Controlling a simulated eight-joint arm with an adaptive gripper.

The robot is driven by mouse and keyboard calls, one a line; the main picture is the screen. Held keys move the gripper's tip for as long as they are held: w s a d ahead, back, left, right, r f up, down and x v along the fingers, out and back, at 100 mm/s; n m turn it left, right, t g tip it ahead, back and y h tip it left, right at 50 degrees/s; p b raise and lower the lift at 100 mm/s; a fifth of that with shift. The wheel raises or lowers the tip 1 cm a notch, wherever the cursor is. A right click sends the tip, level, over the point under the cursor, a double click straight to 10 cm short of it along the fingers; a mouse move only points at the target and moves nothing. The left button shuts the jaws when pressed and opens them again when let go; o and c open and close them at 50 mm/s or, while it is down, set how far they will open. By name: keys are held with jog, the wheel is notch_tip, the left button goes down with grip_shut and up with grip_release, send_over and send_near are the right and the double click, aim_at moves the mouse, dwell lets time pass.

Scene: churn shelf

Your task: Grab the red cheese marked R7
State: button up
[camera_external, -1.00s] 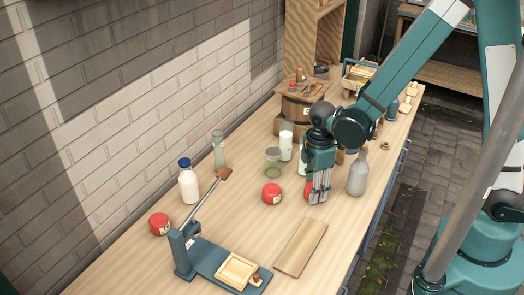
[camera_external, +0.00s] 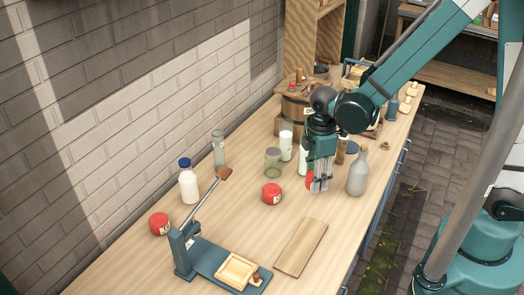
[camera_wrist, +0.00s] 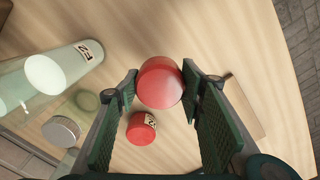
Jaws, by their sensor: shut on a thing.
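My gripper (camera_external: 320,188) is shut on a round red cheese (camera_external: 310,180), held a little above the wooden table. In the wrist view this cheese (camera_wrist: 160,83) sits between the two green-padded fingers (camera_wrist: 160,90); no mark on it can be read. A second red cheese (camera_external: 272,194) with a pale label lies on the table to the left; it also shows in the wrist view (camera_wrist: 141,128), its label too small to read. A third red cheese (camera_external: 160,223) lies farther left, near the wall side, its label also unreadable.
A grey bottle (camera_external: 358,175) stands close to the right of my gripper. Glass jars (camera_external: 273,163) and a white cup (camera_external: 286,145) stand behind left. A blue lever press (camera_external: 215,262) and a wooden board (camera_external: 301,247) lie in front.

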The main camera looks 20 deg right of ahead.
jog(key=shift+r, duration=2.5)
